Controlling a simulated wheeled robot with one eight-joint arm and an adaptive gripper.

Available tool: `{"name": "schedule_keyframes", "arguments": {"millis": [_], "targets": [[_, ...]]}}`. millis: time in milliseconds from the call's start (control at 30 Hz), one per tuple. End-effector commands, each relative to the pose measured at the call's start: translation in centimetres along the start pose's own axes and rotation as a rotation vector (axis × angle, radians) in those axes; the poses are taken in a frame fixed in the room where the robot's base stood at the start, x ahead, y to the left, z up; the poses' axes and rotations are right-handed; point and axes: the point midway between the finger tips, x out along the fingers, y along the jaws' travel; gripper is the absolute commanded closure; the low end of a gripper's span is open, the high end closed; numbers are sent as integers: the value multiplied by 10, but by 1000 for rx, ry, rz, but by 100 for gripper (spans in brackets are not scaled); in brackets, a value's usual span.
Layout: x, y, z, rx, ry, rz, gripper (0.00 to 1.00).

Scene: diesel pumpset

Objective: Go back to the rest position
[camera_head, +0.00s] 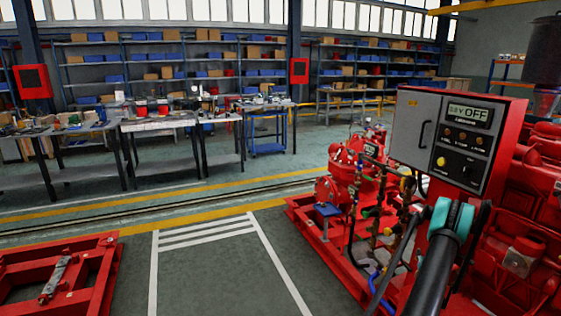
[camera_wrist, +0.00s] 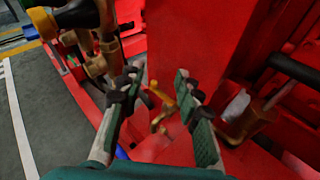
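My arm reaches up from the bottom right of the head view, in front of the red diesel pumpset (camera_head: 345,190). In the wrist view my gripper (camera_wrist: 158,85) has its two green-and-grey fingers spread apart. A small yellow-brass valve handle (camera_wrist: 160,100) shows in the gap between the fingers, with no finger clearly touching it. A red panel of the pumpset (camera_wrist: 185,40) is behind it. My gripper cannot be made out in the head view. The grey control box (camera_head: 445,140) is above and behind my arm, its display reading OFF.
Brass and dark pipe fittings (camera_wrist: 95,55) crowd the left of the wrist view. A red frame (camera_head: 65,275) lies on the floor at the lower left. Workbenches (camera_head: 160,125) and shelves stand at the back. The striped floor area (camera_head: 215,270) between is clear.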

Motion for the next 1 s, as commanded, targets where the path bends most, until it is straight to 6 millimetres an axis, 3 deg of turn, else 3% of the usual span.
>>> {"name": "schedule_keyframes", "arguments": {"millis": [267, 400, 600, 800, 1000], "targets": [[-16, 54, 94, 231, -131, 26, 66], [-38, 88, 158, 431, -216, 35, 66], [-81, 127, 229, 736, -307, 29, 66], [-132, 156, 273, 1045, -355, -5, 66], [-191, 178, 287, 1353, -361, -76, 66]]}}
